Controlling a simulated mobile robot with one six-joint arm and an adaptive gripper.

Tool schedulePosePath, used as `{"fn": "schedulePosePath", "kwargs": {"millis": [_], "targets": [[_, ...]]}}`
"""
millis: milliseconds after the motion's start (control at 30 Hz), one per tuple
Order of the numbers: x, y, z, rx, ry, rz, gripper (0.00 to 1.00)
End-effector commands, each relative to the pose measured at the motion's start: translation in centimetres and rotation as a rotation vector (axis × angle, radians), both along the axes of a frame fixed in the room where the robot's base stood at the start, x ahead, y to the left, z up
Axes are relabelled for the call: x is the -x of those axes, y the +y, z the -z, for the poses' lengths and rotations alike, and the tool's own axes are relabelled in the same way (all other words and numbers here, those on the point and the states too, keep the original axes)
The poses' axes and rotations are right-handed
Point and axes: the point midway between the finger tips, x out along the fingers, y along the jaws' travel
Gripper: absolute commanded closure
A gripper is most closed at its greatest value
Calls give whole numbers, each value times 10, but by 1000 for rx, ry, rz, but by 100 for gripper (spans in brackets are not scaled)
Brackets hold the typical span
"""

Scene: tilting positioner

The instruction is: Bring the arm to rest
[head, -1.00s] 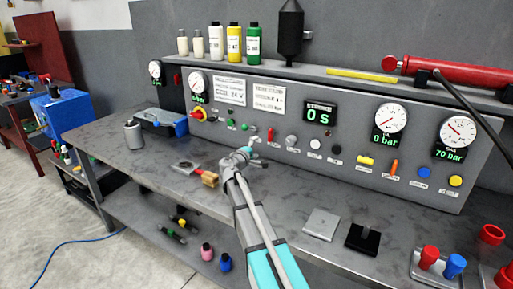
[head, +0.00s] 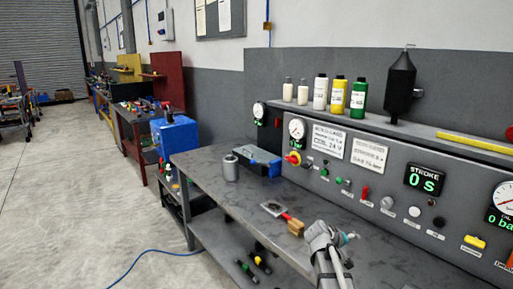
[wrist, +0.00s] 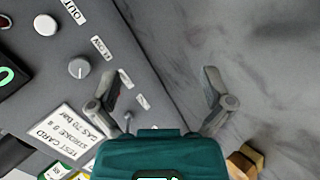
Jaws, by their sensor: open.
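My gripper (wrist: 165,95) is open and empty in the wrist view, its two fingers spread apart over the bench top beside the control panel. In the head view my gripper (head: 350,238) is at the lower right, above the grey workbench (head: 215,195) and in front of the panel. My arm reaches up to it from the bottom edge.
The control panel (head: 395,190) with knobs, gauges and a "0 s" display (head: 425,180) runs along the back of the bench. A grey cylinder (head: 230,168) and a blue-grey box (head: 260,162) stand at the bench's left end. Open floor (head: 80,190) lies to the left.

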Motion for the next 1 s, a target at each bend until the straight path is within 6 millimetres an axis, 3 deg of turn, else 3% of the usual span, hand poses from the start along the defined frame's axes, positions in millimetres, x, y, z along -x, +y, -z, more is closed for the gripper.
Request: {"fn": "schedulePosePath", "kwargs": {"millis": [33, 300, 700, 833, 1000], "targets": [[19, 8, 3, -60, 15, 19, 0], [84, 53, 30, -365, 114, 97, 0], [176, 132, 41, -770, 298, 156, 0], [193, 149, 40, -852, 342, 160, 0], [201, 158, 39, -891, 365, 160, 0]]}}
